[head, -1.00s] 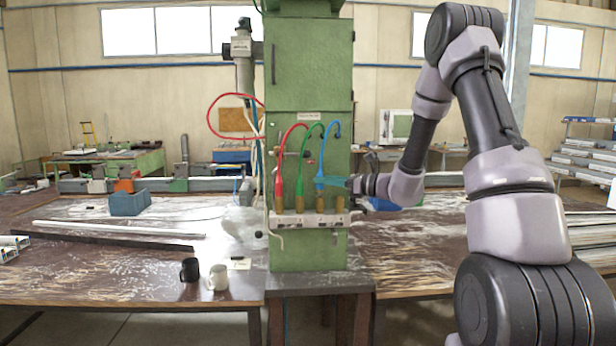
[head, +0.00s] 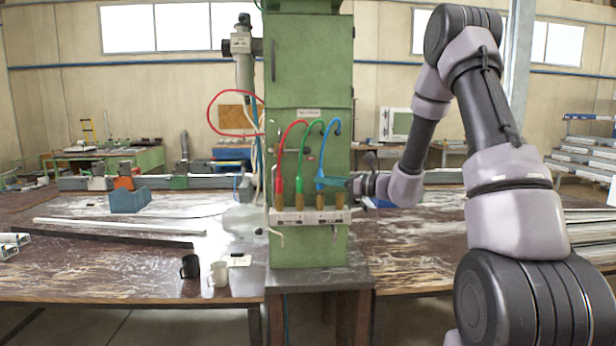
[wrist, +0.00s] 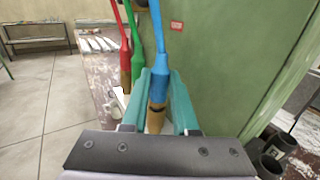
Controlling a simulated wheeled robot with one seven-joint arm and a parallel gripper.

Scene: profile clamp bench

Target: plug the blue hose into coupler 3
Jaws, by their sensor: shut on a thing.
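The blue hose (head: 324,150) hangs from the green column. Its lower end also shows in the wrist view (wrist: 158,60). My gripper (head: 330,183) is shut on it near the bottom, with teal fingers on both sides in the wrist view (wrist: 157,95). Right below the hose end is a brass coupler (head: 320,201), third from the left in the row, also seen between the fingers (wrist: 155,122). A dark ring shows where hose and brass meet. I cannot tell whether the hose is seated. The hose looks roughly upright.
The red hose (head: 279,178) and green hose (head: 299,178) stand close to the left, above the first two couplers. A fourth coupler (head: 338,201) is bare. A white rail (head: 310,216) carries the row on the green column (head: 310,90). Two mugs stand on the left bench.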

